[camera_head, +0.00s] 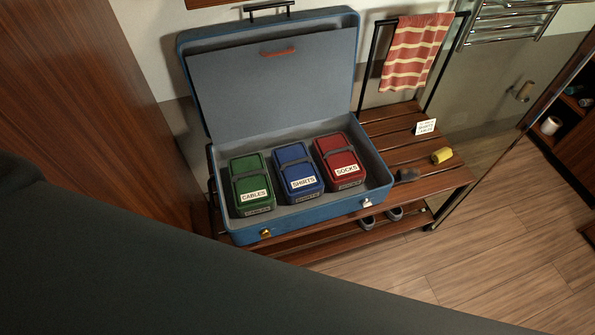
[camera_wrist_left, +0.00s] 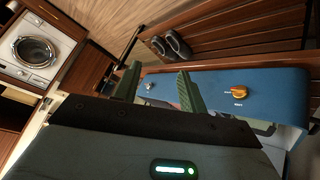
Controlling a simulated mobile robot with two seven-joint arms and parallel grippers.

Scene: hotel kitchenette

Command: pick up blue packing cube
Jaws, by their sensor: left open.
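The blue packing cube (camera_head: 297,167), labelled SHIRTS, lies in the open blue suitcase (camera_head: 299,221). It sits between a green cube (camera_head: 250,178) labelled CABLES and a red cube (camera_head: 338,155) labelled SOCKS. My left gripper (camera_wrist_left: 160,68) shows in the left wrist view with its two fingers apart and nothing seen between them. The suitcase's blue outer wall (camera_wrist_left: 210,92) with a latch is just beyond the fingers. The blue cube cannot be made out in that view. My left gripper is not visible in the head view, and my right gripper is in neither view.
The suitcase lid (camera_head: 272,90) stands raised at the back. The suitcase rests on a slatted wooden bench (camera_head: 398,146) holding a small card (camera_head: 426,127) and a yellow item (camera_head: 441,156). Dark shoes (camera_wrist_left: 172,46) sit on the lower shelf. A striped towel (camera_head: 415,50) hangs behind.

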